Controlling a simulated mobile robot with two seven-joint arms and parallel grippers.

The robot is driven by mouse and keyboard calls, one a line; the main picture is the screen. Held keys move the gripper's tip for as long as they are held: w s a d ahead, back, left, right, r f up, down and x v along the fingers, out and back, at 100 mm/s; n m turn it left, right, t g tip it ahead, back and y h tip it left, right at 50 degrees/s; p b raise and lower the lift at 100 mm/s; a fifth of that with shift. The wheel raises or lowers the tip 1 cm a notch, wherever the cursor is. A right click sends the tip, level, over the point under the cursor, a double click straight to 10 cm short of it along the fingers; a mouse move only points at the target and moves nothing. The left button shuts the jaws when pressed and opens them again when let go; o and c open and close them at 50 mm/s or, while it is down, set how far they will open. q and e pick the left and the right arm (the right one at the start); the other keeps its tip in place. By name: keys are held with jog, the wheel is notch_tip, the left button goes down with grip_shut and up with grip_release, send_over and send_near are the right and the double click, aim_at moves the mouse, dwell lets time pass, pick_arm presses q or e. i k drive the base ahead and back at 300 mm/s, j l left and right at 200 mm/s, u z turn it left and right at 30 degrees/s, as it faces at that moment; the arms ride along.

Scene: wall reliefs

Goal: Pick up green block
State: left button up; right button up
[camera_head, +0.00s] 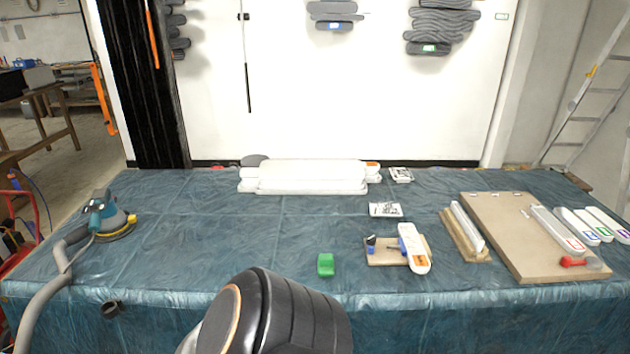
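A small green block (325,265) lies on the blue-covered table (190,230), near its front edge and a little right of the picture's middle. Part of my own arm, dark and rounded, rises at the bottom middle, in front of the table and left of the block. No gripper fingers show in the head view, so neither gripper can be placed relative to the block. Nothing covers the block.
Right of the block are a small board with a white-and-orange piece (413,248), a wooden holder (465,236) and a large board (520,245). White bars (305,176) lie at the back. A sander (105,218) with a hose sits left. The table's left middle is clear.

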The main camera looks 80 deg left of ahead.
aim_at(326, 262)
jog(key=u, duration=2.5)
